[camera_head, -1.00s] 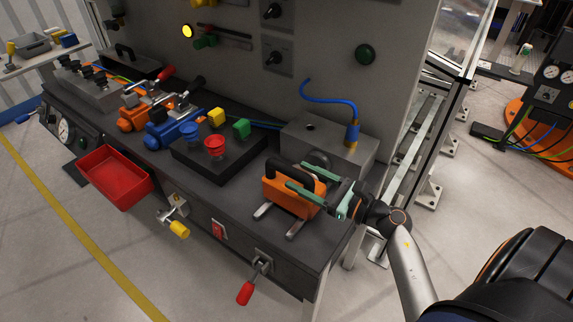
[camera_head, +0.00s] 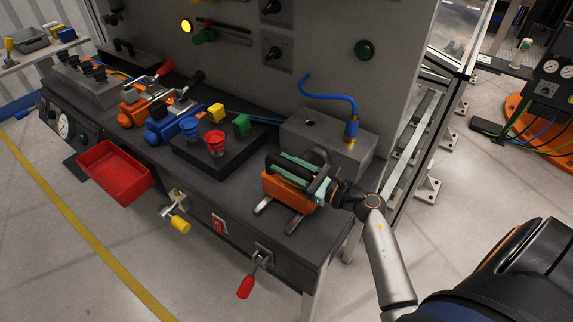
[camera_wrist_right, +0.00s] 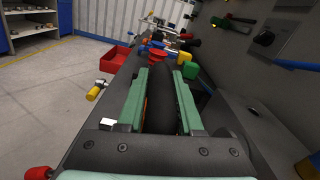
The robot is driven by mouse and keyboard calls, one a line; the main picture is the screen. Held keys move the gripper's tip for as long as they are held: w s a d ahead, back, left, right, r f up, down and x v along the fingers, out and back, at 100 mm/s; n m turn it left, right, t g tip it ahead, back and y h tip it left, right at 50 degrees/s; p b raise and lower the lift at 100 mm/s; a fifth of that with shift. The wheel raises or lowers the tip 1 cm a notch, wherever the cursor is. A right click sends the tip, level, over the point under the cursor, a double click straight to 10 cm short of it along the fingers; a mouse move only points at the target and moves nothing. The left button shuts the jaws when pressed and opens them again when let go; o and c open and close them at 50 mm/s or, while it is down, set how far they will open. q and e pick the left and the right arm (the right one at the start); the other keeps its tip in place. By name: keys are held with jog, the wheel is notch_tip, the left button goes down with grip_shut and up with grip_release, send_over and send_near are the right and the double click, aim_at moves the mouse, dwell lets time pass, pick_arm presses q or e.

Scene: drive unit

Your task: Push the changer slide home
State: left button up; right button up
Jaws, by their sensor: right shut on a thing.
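The changer slide is an orange block (camera_head: 287,190) with a black handle on top, sitting on two metal rails (camera_head: 297,221) at the right end of the dark bench. Behind it is the grey housing (camera_head: 352,147). My right gripper (camera_head: 303,172), with green fingers, is shut on the black handle, reaching in from the right. In the right wrist view the handle (camera_wrist_right: 161,105) lies between the two green fingers (camera_wrist_right: 166,80). The fingers and handle hide part of the block, and I cannot tell the gap between block and housing. My left gripper is not in view.
A blue hose (camera_head: 335,97) rises from the housing. To the left is a black box with red (camera_head: 215,141), blue, yellow and green buttons. A red lever (camera_head: 246,285) and a yellow-ended valve (camera_head: 178,222) stick out from the bench front. A red tray (camera_head: 115,172) hangs at left.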

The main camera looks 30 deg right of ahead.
grip_shut()
dwell(0.9)
